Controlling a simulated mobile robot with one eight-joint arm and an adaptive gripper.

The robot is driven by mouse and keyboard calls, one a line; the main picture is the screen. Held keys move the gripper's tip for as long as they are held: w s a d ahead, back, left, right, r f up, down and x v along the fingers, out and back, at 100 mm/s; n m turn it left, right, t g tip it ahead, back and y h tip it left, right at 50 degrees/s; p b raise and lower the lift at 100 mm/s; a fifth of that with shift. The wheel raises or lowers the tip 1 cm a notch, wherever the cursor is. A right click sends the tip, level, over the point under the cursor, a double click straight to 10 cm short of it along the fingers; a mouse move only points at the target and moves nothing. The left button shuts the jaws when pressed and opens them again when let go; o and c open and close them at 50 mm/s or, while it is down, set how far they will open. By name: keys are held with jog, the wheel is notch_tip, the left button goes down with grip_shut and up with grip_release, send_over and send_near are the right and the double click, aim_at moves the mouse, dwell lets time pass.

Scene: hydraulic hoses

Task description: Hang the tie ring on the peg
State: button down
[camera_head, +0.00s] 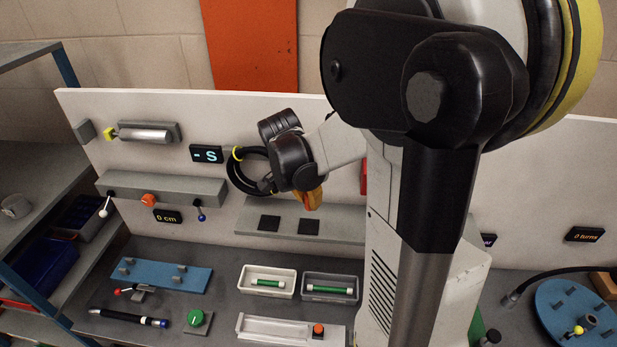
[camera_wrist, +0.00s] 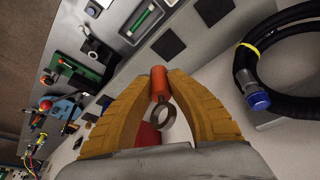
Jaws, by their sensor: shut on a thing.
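My gripper (camera_wrist: 160,88) has its two yellow-orange fingers shut on the tie ring (camera_wrist: 162,118), a small grey ring with an orange-red cylindrical end that sits between the fingertips. In the head view my gripper (camera_head: 309,199) is in front of the white upright panel, above the grey ledge with two dark square pads; the ring is too small to make out there. A coiled black hose (camera_head: 233,180) with yellow bands is just left of my gripper. It also shows in the wrist view, with a blue end fitting. I cannot pick out the peg with certainty.
Two trays with green cylinders (camera_head: 268,283) stand on the bench below. A grey ledge (camera_head: 345,222) runs under my gripper. A blue plate (camera_head: 160,274) and a green knob (camera_head: 196,317) are at the left. My arm hides the middle of the panel.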

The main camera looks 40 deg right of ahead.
jog(key=shift+s+d, duration=0.1)
jog(key=shift+d, duration=0.05)
jog(key=w+d+f+b, duration=0.1)
jog(key=w+d, duration=0.4)
jog(key=d, duration=0.2)
jog(key=shift+w+f, duration=0.3)
jog(key=shift+f, duration=0.1)
dwell(0.5)
dwell(0.6)
jog(key=c, duration=1.3)
grip_release()
jog(key=shift+c, duration=0.2)
